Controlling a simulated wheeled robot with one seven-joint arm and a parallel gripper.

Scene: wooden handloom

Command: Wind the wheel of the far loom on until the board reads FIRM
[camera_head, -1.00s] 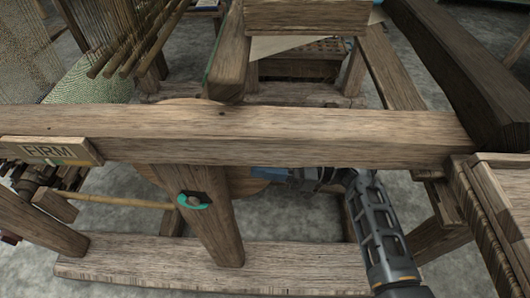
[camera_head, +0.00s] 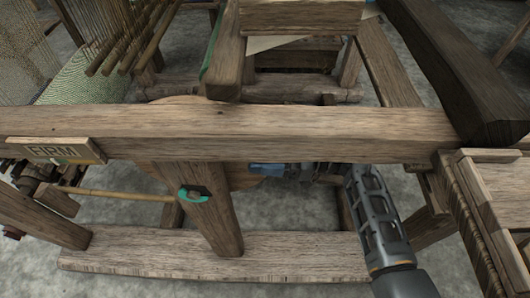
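The board (camera_head: 55,151) hangs on the left of the loom's front beam and shows the word FIRM, with a small pointer mark at its lower edge. The wheel (camera_head: 247,178) is a round wooden disc behind the beam and post, and only its edges show. My arm (camera_head: 378,225) reaches in from the lower right under the beam. My gripper (camera_head: 272,169) is at the wheel's right edge, just below the beam. Its blue part shows, but its fingers are mostly hidden, so I cannot tell whether they are open or shut or touch the wheel.
The front beam (camera_head: 310,133) crosses above my arm. A post (camera_head: 217,220) with a green-marked catch (camera_head: 193,194) stands left of my gripper. A low foot beam (camera_head: 215,257) runs along the floor. A slatted wooden frame (camera_head: 490,210) stands close on the right.

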